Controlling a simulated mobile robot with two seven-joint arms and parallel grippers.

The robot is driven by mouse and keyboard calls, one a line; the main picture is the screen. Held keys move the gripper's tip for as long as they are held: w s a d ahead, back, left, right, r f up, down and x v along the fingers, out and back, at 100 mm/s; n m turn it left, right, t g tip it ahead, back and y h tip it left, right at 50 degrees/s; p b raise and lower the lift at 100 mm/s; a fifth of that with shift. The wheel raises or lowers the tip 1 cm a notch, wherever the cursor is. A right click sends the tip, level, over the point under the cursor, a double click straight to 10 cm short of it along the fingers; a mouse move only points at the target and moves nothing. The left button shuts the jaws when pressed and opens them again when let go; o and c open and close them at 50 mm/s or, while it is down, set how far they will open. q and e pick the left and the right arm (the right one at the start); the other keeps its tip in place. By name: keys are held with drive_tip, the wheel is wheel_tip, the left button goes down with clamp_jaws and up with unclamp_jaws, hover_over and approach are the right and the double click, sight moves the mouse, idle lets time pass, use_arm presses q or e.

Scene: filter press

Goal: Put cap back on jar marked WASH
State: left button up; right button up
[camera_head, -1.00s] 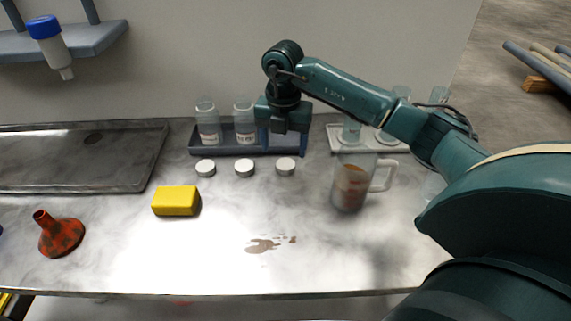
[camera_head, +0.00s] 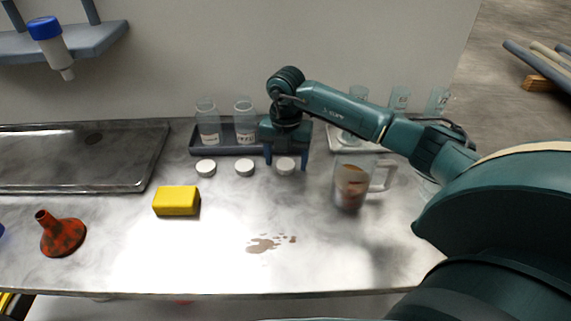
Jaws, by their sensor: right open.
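Three white caps lie in a row on the metal bench: a left cap (camera_head: 206,167), a middle cap (camera_head: 244,168) and a right cap (camera_head: 285,166). My right gripper (camera_head: 286,163) is open, pointing down, with its fingers on either side of the right cap. Behind the caps, a dark rack (camera_head: 226,148) holds a left clear jar (camera_head: 208,124) and a second clear jar (camera_head: 244,124), both uncapped with white labels too small to read. The right part of the rack is hidden behind my gripper. My left gripper is not in view.
A clear jug (camera_head: 350,190) with brown contents stands right of the gripper. Glassware stands on a pale tray (camera_head: 343,147) behind. A yellow sponge (camera_head: 176,201), red funnel (camera_head: 62,235), metal tray (camera_head: 75,178) and brown spill (camera_head: 265,244) are on the bench. The front middle is mostly clear.

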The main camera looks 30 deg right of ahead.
sight(286, 162)
drive_tip(key=shift+c, duration=0.4)
drive_tip(key=c, duration=1)
drive_tip(key=shift+o, duration=0.2)
wheel_tip(286, 162, up, 10)
